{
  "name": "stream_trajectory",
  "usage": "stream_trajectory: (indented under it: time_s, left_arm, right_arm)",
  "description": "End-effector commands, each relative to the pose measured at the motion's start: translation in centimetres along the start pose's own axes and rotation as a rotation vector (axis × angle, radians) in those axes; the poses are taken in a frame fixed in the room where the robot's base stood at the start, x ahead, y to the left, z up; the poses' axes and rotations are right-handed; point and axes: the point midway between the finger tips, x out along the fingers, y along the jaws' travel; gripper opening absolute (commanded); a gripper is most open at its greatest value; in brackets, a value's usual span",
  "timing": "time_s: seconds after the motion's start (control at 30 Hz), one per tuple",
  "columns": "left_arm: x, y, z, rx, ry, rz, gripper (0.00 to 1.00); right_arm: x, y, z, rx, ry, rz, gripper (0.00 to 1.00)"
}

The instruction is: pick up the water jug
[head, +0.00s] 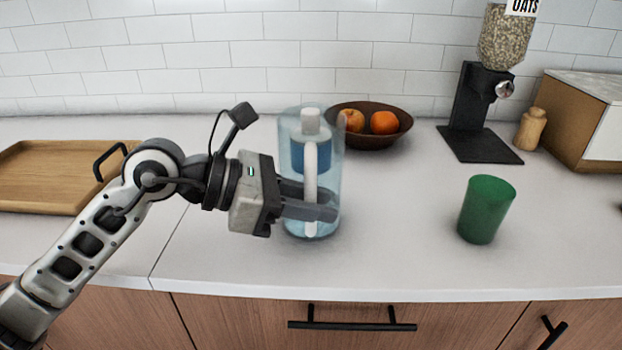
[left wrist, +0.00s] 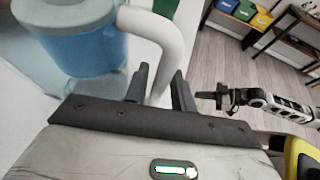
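The water jug (head: 292,130) is clear bluish plastic with a blue filter part inside and a white handle (head: 310,160). It stands upright on the counter, and its blue part also shows in the left wrist view (left wrist: 80,50). My left gripper (head: 312,206) reaches in from the left. Its fingers lie on both sides of the handle, with little gap, and seem closed on it; the same fingers (left wrist: 161,88) show at the handle in the left wrist view. My right gripper (left wrist: 218,98) shows small in the left wrist view, away from the jug; its fingers are unclear.
A brown fruit bowl (head: 372,139) stands close behind the jug. A green cup (head: 486,210) is to the right, and a black oats dispenser (head: 480,150) behind it. A wooden tray (head: 50,205) lies at the left. The counter between jug and cup is clear.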

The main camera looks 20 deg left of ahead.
Motion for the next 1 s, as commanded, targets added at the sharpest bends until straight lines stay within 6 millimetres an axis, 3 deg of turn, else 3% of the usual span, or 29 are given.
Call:
stream_trajectory:
  time_s: [0.03, 0.1, 0.13, 0.67, 1.0]
  left_arm:
    - [0.0, 0.0, 0.0, 0.000, 0.000, 0.000, 0.22]
    - [0.0, 0.0, 0.0, 0.000, 0.000, 0.000, 0.03]
    - [0.0, 0.0, 0.0, 0.000, 0.000, 0.000, 0.00]
    - [-0.3, 0.1, 0.5, 0.006, -0.005, 0.003, 0.00]
    - [-1.2, 0.1, 2.8, 0.008, -0.006, 0.003, 0.00]
  right_arm:
    - [0.0, 0.0, 0.1, -0.001, -0.001, 0.000, 0.00]
    - [0.0, 0.0, 0.1, -0.002, -0.002, -0.001, 0.00]
    - [0.0, 0.0, 0.1, -0.002, -0.002, -0.001, 0.00]
    - [-0.2, -0.1, -0.2, -0.003, 0.002, -0.003, 0.00]
    - [-0.3, -0.1, -0.3, -0.005, 0.001, -0.002, 0.00]
